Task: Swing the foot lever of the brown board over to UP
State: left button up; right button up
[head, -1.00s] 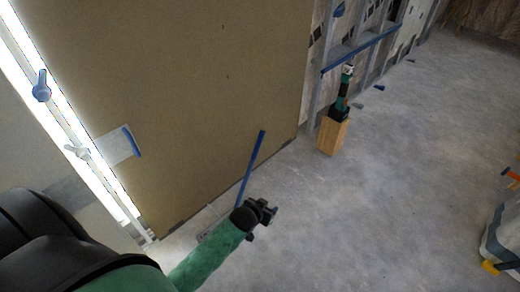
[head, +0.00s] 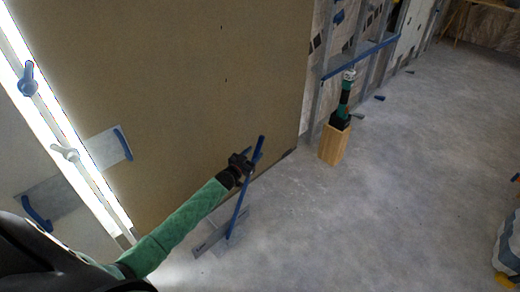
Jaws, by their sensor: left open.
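The brown board (head: 215,75) stands upright against the wall on the left of the head view. The foot lever's blue bar (head: 237,212) rises at a slant from a grey foot plate (head: 208,240) on the floor in front of the board's lower edge. My left gripper (head: 250,164) is open at the bar's upper part, and the bar's tip shows just above it. I cannot tell whether the bar is between the fingers or just behind them. No UP marking is readable. My right gripper is not in view.
A wooden block (head: 333,144) with a green and black tool (head: 344,100) on it stands on the floor right of the board. Grey wall studs with a blue rail (head: 362,57) are behind it. A white and blue container (head: 508,250) is at the right edge. The middle floor is clear.

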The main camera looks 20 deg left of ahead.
aim_at(260, 148)
pick_arm(q)
jog(key=shift+w+d, duration=0.25)
jog(key=shift+w, duration=1.1)
jog(key=shift+w+d, duration=0.2)
jog(key=shift+w, duration=1.1)
grip_shut()
